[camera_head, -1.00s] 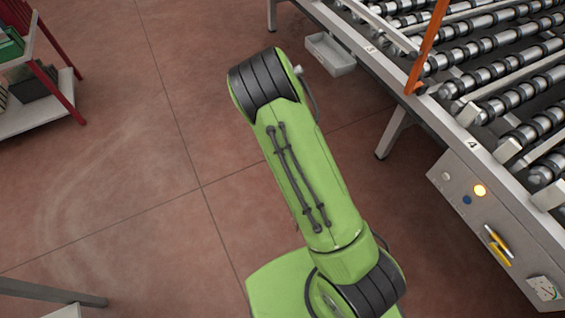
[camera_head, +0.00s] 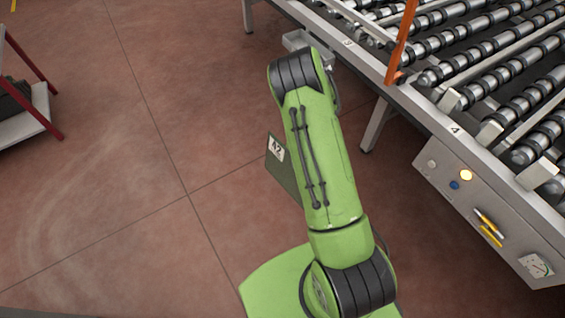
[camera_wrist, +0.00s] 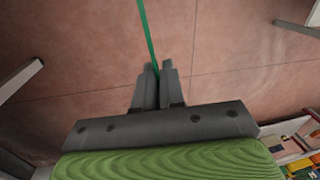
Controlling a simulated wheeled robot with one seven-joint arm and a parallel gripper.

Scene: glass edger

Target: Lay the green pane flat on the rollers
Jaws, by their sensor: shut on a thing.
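The green pane (camera_wrist: 147,32) shows edge-on as a thin green strip in the wrist view. My gripper (camera_wrist: 157,76) is shut on it, with the pane standing out beyond the fingertips. In the head view a dark green part of the pane (camera_head: 283,180), with a white label on it, shows left of my arm over the floor. The rollers (camera_head: 490,85) of the conveyor lie at the upper right, to the right of my arm and apart from the pane.
An orange post (camera_head: 402,40) rises at the conveyor's near edge. A control panel (camera_head: 470,195) with a lit yellow button is on its side. A red-framed rack (camera_head: 30,115) stands at far left. The floor between is clear.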

